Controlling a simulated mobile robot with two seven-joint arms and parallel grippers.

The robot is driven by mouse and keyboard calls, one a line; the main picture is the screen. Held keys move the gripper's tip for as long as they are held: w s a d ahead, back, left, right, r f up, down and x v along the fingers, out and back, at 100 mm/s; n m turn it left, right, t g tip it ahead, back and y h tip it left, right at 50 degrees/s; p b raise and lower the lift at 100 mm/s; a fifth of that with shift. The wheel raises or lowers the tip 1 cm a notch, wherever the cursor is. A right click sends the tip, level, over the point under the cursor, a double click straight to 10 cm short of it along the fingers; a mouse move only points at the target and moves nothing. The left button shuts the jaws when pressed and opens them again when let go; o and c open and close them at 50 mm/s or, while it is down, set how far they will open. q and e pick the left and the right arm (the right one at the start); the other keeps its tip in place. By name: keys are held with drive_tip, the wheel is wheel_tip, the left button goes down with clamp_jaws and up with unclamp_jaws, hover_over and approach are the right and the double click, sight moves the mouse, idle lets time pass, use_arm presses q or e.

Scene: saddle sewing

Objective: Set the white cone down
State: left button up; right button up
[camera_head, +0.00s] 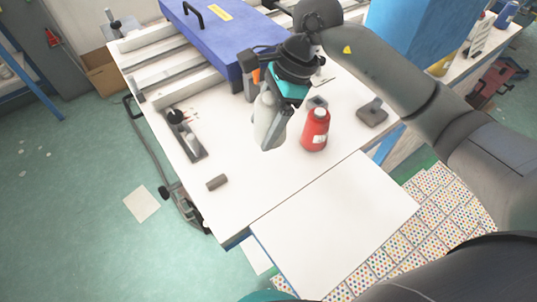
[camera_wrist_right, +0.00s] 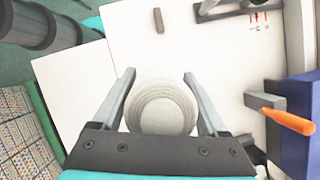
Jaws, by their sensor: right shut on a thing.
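The white cone (camera_head: 264,118) is between the fingers of my right gripper (camera_head: 273,122), over the white tabletop (camera_head: 235,195). It looks about upright, and its lower part is close to the tabletop; I cannot tell whether it touches. In the right wrist view the cone (camera_wrist_right: 160,108) shows as pale rings seen from its end, with one finger of my right gripper (camera_wrist_right: 159,78) on either side. The gripper is shut on it. Part of the cone is hidden by the fingers in the head view. My left gripper is not in view.
A red bottle (camera_head: 315,130) stands close to the right of the cone. A blue box (camera_head: 225,35) lies behind. The front of the tabletop is clear.

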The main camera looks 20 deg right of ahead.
wheel_tip(320, 180, down, 11)
drive_tip(key=shift+f+b, duration=0.15)
drive_tip(key=shift+b, duration=0.3)
drive_tip(key=shift+f, duration=0.1)
drive_tip(key=o, duration=1.5)
drive_tip(key=shift+c, duration=0.2)
drive_tip(key=p+v, duration=0.1)
drive_tip(key=v, duration=1.1)
